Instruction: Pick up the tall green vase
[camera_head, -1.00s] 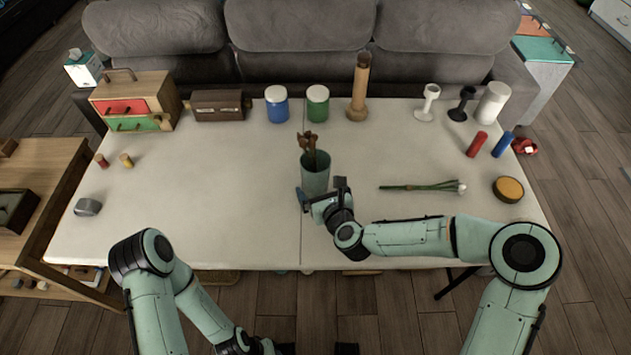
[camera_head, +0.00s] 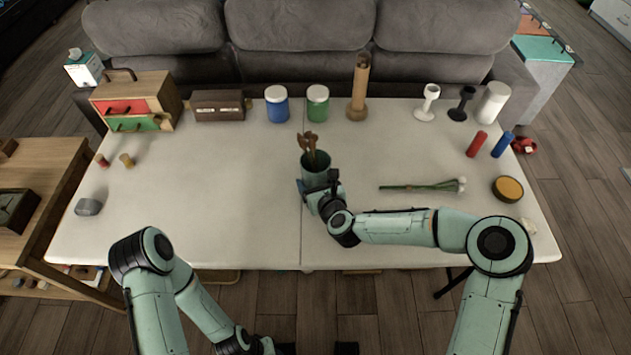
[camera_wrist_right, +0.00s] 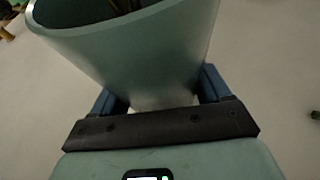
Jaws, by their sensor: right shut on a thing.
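The tall green vase (camera_head: 316,170) is a grey-green, open-topped vessel with brown dried stems in it, near the middle of the white table. My right gripper (camera_head: 318,190) is at its near side, low on the body, and shut on it. In the right wrist view the vase (camera_wrist_right: 140,50) fills the space between the two blue fingers (camera_wrist_right: 160,95) and looks tilted in the picture. Its base is hidden by the gripper, so I cannot tell whether it touches the table. My left gripper (camera_head: 262,346) is at the bottom edge, partly cut off, away from the table top.
A white flower with a green stem (camera_head: 422,187) lies right of the vase. A yellow-topped round tin (camera_head: 508,188), red cylinder (camera_head: 477,144) and blue cylinder (camera_head: 503,145) are farther right. Jars and a wooden vase (camera_head: 359,90) line the back.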

